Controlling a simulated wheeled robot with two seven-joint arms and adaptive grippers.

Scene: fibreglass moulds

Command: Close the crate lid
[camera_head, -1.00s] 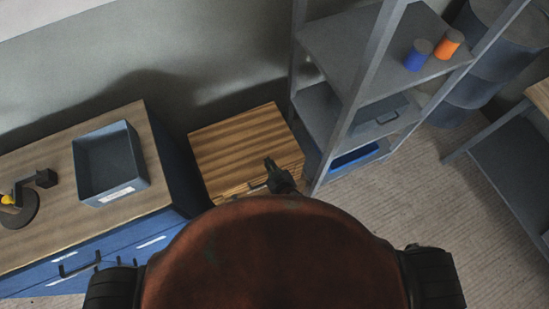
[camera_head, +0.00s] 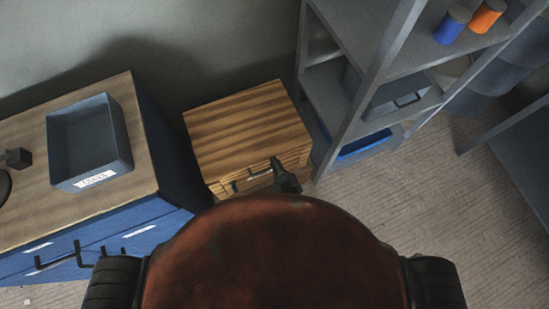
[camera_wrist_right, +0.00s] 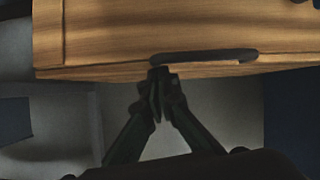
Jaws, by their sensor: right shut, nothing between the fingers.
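The wooden crate (camera_head: 245,118) stands on the floor against the wall, between the blue cabinet and the grey shelf. Its striped lid lies flat over the top; I cannot tell if a small gap is left at the front edge. A handle (camera_head: 260,173) shows on the crate's front, and a dark handle (camera_wrist_right: 205,57) shows in the right wrist view. My right gripper (camera_head: 277,164) is shut and empty at the crate's front side. In the right wrist view its fingertips (camera_wrist_right: 158,76) are just below the handle; contact is unclear. My left gripper is not in view.
The blue cabinet (camera_head: 95,232) stands at the left with an open grey bin (camera_head: 120,145) on its wooden top. The grey shelf (camera_head: 345,90) stands close at the crate's right, with a blue can (camera_head: 449,28) and an orange can (camera_head: 487,16). Floor (camera_head: 400,210) is clear at the right.

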